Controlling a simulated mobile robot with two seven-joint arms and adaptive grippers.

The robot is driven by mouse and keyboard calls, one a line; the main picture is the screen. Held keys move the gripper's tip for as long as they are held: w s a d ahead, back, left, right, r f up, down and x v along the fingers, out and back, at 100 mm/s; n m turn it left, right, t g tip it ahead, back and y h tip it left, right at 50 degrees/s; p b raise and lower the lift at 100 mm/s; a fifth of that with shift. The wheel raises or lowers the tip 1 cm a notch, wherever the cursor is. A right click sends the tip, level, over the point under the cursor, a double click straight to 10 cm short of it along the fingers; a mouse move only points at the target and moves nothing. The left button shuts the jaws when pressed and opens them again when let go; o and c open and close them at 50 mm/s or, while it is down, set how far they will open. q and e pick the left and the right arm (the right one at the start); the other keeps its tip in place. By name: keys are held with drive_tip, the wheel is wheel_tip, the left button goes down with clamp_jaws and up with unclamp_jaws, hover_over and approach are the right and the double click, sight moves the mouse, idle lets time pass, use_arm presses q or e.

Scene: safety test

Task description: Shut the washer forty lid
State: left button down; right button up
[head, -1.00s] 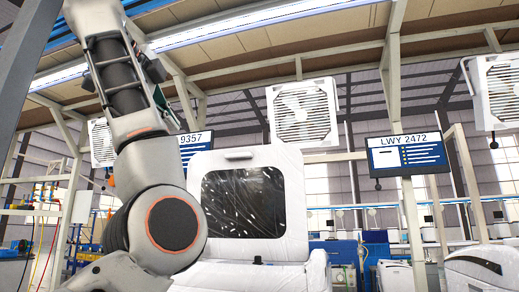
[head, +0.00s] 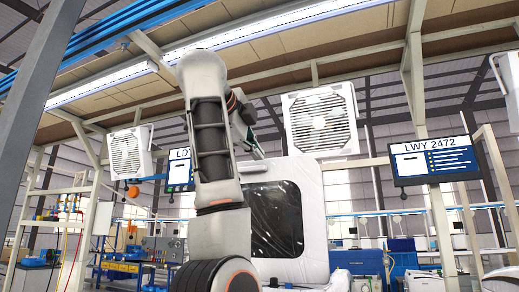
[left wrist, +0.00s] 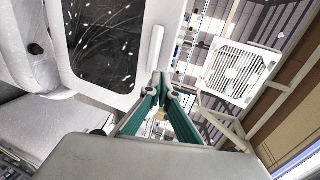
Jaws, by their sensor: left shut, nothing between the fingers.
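The washer's white lid (head: 312,213) with a dark, glossy window (head: 277,220) stands raised in the head view, partly hidden by my left arm. In the left wrist view the lid (left wrist: 54,52) fills the upper left, with a raised handle strip (left wrist: 156,48) along its edge. The washer body (left wrist: 45,125) shows below it at the lower left. My left gripper (left wrist: 162,82) has green-sided fingers, shut and empty, close to the end of that strip; contact is unclear. In the head view it is mostly hidden behind my arm near the lid's top edge. My right gripper is out of view.
White fans (head: 320,120) hang from the frame behind. A sign reading LWY 2472 (head: 434,160) hangs at the right. A grey post (head: 45,130) stands close at the left. Shelving and blue bins (head: 120,268) stand at the back left.

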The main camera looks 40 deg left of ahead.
sight(265, 160)
use_arm(q)
drive_tip(key=shift+w+a+r+p, duration=0.1)
drive_tip(key=shift+w+a+p, duration=0.15)
drive_tip(key=shift+w, duration=0.5)
drive_tip(key=shift+w+a+r+p, duration=0.1)
drive_tip(key=shift+w+p, duration=0.1)
drive_tip(key=shift+w, duration=0.55)
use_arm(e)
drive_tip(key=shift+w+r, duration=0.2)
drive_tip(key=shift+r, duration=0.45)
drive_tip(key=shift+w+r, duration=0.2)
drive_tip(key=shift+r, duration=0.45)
use_arm(q)
drive_tip(key=shift+w, duration=0.1)
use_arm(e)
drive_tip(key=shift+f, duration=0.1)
